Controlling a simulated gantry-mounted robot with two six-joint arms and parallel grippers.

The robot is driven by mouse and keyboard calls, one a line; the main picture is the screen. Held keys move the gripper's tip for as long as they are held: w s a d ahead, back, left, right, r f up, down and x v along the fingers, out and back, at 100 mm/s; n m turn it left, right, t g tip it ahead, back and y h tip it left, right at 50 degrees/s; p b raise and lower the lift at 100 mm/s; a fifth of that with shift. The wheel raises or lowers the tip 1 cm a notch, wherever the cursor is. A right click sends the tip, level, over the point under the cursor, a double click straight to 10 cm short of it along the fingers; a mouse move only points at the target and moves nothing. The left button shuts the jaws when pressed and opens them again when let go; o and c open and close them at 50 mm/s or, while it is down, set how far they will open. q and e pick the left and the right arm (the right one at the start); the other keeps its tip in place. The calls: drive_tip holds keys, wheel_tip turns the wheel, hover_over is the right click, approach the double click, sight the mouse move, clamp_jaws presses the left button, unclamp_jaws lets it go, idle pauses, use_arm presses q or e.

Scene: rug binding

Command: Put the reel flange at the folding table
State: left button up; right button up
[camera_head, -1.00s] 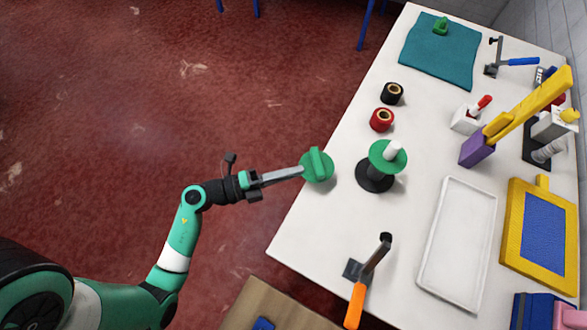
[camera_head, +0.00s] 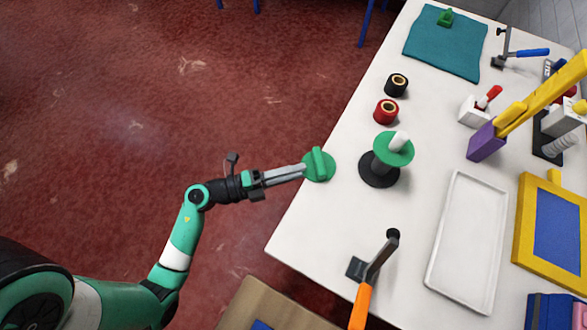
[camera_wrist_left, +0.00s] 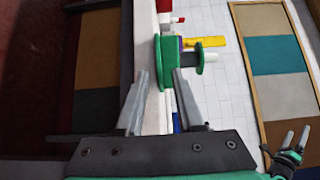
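The green reel flange (camera_head: 318,165), a disc with a raised bar, is at the left edge of the white table (camera_head: 310,225) in the head view. I cannot tell whether it rests on the top. My left gripper (camera_head: 302,170) points at it from the left.
A reel (camera_head: 379,168) with a black base and green top stands right of the flange. Red (camera_head: 386,111) and black (camera_head: 396,85) rolls stand behind it. Bare tabletop surrounds the flange's right side.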

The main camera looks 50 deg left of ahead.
use_arm(q)
drive_tip(key=shift+r, duration=0.1)
drive_tip(key=shift+s+a+r, duration=0.1)
drive_tip(key=shift+s, duration=0.1)
drive_tip(key=p+v, duration=0.3)
drive_tip(key=v, duration=0.8)
drive_tip(key=shift+s, duration=0.35)
